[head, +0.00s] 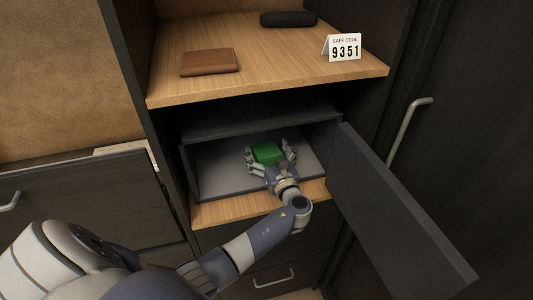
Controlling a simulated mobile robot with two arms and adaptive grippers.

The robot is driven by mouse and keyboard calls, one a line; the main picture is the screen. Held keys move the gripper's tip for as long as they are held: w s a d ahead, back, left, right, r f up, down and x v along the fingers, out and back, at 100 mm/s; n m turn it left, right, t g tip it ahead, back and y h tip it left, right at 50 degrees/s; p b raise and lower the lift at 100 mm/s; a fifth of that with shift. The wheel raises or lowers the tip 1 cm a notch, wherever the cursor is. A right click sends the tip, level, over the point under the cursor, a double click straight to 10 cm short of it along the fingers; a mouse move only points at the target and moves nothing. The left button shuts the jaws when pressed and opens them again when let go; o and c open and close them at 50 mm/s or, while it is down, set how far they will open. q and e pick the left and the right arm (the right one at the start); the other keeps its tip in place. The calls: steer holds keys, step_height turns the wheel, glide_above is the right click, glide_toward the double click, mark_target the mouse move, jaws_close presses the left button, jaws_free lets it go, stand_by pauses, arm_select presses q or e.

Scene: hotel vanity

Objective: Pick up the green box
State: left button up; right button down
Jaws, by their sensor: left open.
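The green box (267,153) lies on the floor of a dark open safe (222,170) in the head view. My left gripper (270,158) reaches into the safe with its fingers open, one on each side of the green box. Whether the fingers touch the box cannot be told. The near part of the box is partly hidden by the gripper. My right gripper is not in view.
The safe door (395,205) stands open to the right. A wooden shelf (270,65) above holds a brown wallet (209,62), a black case (288,19) and a safe code card (344,47). A drawer front (85,200) is at left.

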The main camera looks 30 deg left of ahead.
arm_select(q)
steer(key=shift+w+a, duration=0.25)
steer(key=shift+a, duration=0.15)
steer(key=c, duration=1.2)
steer(key=shift+c, duration=0.2)
steer(key=shift+r, duration=0.15)
